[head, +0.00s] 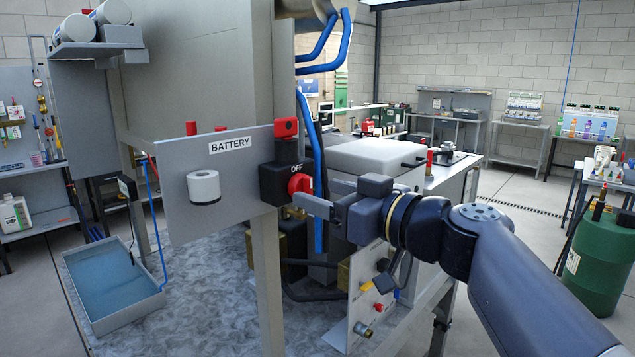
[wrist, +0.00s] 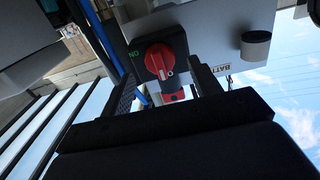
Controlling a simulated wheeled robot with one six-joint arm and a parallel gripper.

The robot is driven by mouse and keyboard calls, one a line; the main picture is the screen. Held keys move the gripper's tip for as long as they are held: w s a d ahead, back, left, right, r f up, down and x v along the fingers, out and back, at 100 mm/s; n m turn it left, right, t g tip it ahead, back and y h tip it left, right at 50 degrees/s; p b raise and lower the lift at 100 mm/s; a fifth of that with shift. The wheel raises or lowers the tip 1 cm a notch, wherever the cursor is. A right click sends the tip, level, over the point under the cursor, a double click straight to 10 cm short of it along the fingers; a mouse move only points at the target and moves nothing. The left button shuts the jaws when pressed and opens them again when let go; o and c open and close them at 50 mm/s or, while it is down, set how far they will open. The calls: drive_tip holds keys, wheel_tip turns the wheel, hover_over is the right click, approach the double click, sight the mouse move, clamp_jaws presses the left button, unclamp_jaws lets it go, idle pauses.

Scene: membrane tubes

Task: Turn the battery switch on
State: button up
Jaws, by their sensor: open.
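The battery switch is a black box (head: 273,184) with a red rotary knob (head: 300,184), on a grey panel marked BATTERY. The word OFF shows above the knob in the head view. My gripper (head: 314,197) is open and empty, right in front of the switch. In the wrist view my gripper's two fingers (wrist: 165,86) stand either side of the line to the knob. I cannot tell whether either finger touches it.
The grey panel (head: 180,211) also carries a white round fitting (head: 203,187). Blue hoses (head: 309,130) run behind the switch. A light-grey cabinet (head: 370,158) stands close behind my gripper. A lower panel with small coloured fittings (head: 362,320) is below. A tray of blue liquid (head: 112,282) lies left.

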sight(311, 190)
drive_tip(key=shift+p+x, duration=0.35)
drive_tip(key=shift+x, duration=1.2)
drive_tip(key=c, duration=1)
